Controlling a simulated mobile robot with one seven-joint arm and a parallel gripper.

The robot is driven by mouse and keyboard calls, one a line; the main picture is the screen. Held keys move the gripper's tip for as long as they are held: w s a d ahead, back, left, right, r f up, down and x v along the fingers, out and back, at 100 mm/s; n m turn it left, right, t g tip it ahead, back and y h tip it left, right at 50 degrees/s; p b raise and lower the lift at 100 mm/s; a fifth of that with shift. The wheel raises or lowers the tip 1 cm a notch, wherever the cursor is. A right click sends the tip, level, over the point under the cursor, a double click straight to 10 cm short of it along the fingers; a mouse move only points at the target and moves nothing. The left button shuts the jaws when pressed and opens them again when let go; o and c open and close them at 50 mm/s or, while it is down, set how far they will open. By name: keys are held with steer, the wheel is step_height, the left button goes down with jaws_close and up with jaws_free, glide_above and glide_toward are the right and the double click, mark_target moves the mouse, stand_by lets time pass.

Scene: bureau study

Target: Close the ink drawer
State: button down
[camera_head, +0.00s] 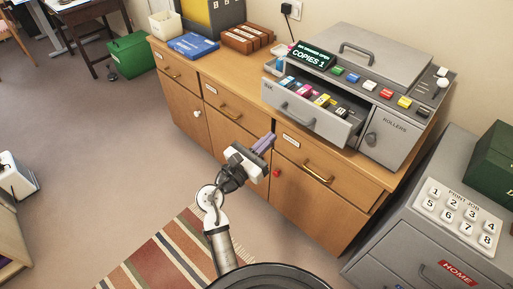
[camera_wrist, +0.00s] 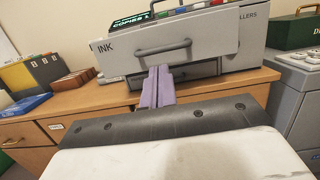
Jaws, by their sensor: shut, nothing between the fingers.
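The ink drawer (camera_head: 304,118) of the grey copier (camera_head: 365,62) is pulled out over the bureau top, with several coloured cartridges (camera_head: 313,95) standing inside. Its front, marked INK, and its bar handle fill the upper middle of the wrist view (camera_wrist: 205,46). My gripper (camera_head: 267,141) has purple fingers, shut and empty. In the head view it is in front of the bureau, below and left of the drawer front. In the wrist view the fingertips (camera_wrist: 158,72) point at the drawer front, just under the left end of the handle. I cannot tell whether they touch it.
The wooden bureau (camera_head: 236,75) carries the copier, a blue box (camera_head: 193,46) and brown boxes (camera_head: 247,39). A grey cabinet (camera_head: 404,249) with numbered buttons stands at the right. A striped rug (camera_head: 165,250) lies on the open floor in front of the bureau.

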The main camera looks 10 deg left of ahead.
mark_target(316, 98)
steer(key=p+x, duration=0.1)
steer(key=x, duration=0.6)
steer(key=shift+p, duration=0.3)
steer(key=shift+w+d+r, duration=0.1)
steer(key=shift+d, duration=0.05)
steer(key=x, duration=0.3)
steer(key=f+p+x, duration=0.1)
steer(key=x, duration=0.3)
steer(key=f+p+x, duration=0.1)
steer(key=x, duration=0.3)
steer(key=shift+w+d, duration=0.2)
steer(key=shift+d, duration=0.1)
steer(key=shift+w+d, duration=0.2)
steer(key=shift+w, duration=0.05)
steer(key=shift+r, duration=0.25)
